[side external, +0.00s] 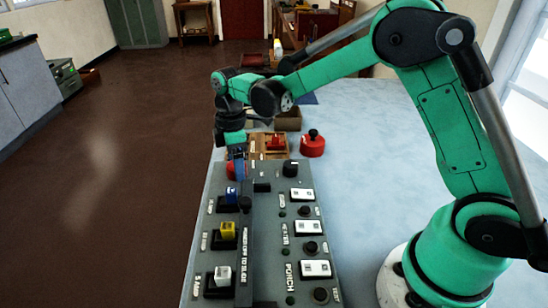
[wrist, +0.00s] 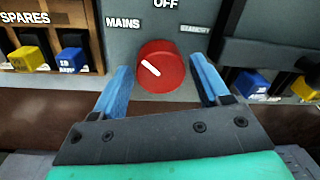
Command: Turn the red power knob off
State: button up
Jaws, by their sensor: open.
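The red power knob (wrist: 165,78) is round with a white pointer line. The line points up and left, towards the label MAINS; OFF is above and another label, hard to read, is on the right. In the side external view the knob (side external: 231,170) shows in part at the far end of the grey panel (side external: 265,205), partly hidden by my gripper. My gripper (wrist: 162,72) is open, with one blue finger on each side of the knob. Gaps show between the fingers and the knob.
Blue, yellow and white switches (side external: 228,231) line the panel's left side. A dark bar with lettering (side external: 247,240) runs along its middle. A wooden tray (side external: 256,148) and a red item with a black top (side external: 312,145) stand behind. The pale table (side external: 365,170) is clear to the right.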

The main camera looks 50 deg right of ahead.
jog(key=c, duration=1)
jog(key=shift+m, duration=0.3)
jog(key=m, duration=0.9)
jog(key=o, duration=1)
